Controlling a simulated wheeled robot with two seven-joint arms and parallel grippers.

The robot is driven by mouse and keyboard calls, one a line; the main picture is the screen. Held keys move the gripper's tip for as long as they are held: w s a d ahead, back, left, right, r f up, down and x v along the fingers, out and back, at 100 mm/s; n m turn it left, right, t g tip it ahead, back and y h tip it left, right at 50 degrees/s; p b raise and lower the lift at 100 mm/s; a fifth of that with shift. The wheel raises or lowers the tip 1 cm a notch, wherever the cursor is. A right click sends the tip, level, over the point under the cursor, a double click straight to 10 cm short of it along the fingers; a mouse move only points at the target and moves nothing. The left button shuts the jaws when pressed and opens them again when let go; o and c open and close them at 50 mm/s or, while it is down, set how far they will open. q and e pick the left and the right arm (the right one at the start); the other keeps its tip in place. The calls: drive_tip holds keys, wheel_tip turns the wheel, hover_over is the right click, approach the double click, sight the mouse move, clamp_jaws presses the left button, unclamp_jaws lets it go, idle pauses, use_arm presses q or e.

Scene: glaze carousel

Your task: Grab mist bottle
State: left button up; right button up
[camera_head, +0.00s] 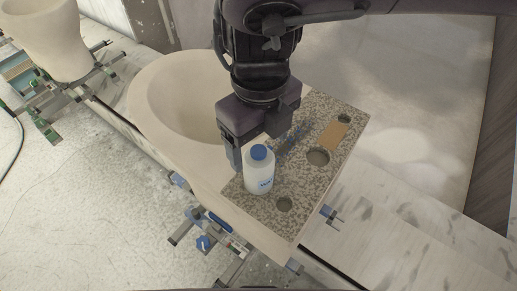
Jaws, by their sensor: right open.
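The mist bottle (259,174) is a small white bottle with a blue cap and blue print on its side. It stands upright on the speckled stone-like slab (307,206), near the slab's left edge. My right gripper (259,150) comes down from above with its fingers open. One finger is just left of the bottle's cap; the other is partly hidden behind and to the right of it. I cannot tell whether either finger touches the bottle. My left gripper is not in view.
The slab has several round holes and a tan rectangular patch (333,136). A large cream basin (165,105) adjoins the slab on the left. Blue-handled clamps (204,243) sit below its front edge. Another cream basin (48,38) stands at the upper left.

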sight(259, 152)
drive_tip(key=shift+w+f, duration=0.5)
drive_tip(key=f, duration=0.2)
drive_tip(key=s+f+p, duration=0.1)
drive_tip(key=shift+s+f, duration=0.15)
drive_tip(key=shift+f, duration=0.2)
drive_tip(key=shift+w+a+f+p, duration=0.1)
drive_tip(key=shift+w+f+p, duration=0.1)
drive_tip(key=shift+f, duration=0.4)
drive_tip(key=shift+w+f+p, duration=0.1)
drive_tip(key=shift+f+p, duration=0.05)
drive_tip(key=shift+f, duration=0.7)
drive_tip(key=shift+s, duration=0.15)
drive_tip(key=shift+c, duration=0.8)
drive_tip(key=c, duration=1.1)
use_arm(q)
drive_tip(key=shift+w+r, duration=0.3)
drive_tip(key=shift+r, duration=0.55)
